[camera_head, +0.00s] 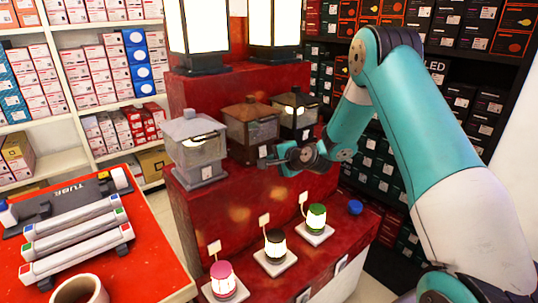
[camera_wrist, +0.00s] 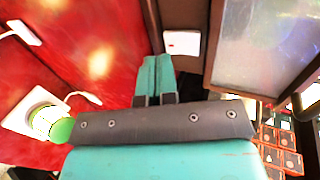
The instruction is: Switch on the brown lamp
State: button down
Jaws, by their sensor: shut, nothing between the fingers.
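The brown lamp (camera_head: 250,128) stands on the red stepped display, between a grey lamp and a black lamp. Its glass looks dull, with no clear glow. A small white switch (camera_head: 262,151) is on its base. My gripper (camera_head: 270,160) is shut and empty, just in front of the lamp's base by the switch. In the wrist view the closed fingertips (camera_wrist: 154,58) point just left of and below the white switch (camera_wrist: 182,43). The brown lamp's frame and glass (camera_wrist: 265,45) fill the upper right there. I cannot tell whether the fingers touch anything.
The grey lamp (camera_head: 194,148) stands left of the brown one, the glowing black lamp (camera_head: 295,112) right. Small lit lanterns, pink (camera_head: 222,277), black (camera_head: 275,244) and green (camera_head: 316,219), stand on the lower step. A red table (camera_head: 150,250) with tube lights is at left.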

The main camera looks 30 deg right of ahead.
aim_at(263, 151)
jog(key=shift+w+a+f, duration=0.1)
jog(key=shift+w+a, duration=0.1)
jog(key=shift+w, duration=1)
jog(key=shift+f, duration=0.1)
jog(key=shift+w+f+b, duration=0.1)
jog(key=shift+f+b, duration=0.05)
jog(key=shift+b, duration=0.3)
jog(key=shift+w+t+b, duration=0.1)
jog(key=shift+t+b, duration=0.2)
jog(key=shift+r+p, duration=0.2)
jog(key=shift+p, duration=0.1)
jog(key=shift+r, duration=0.15)
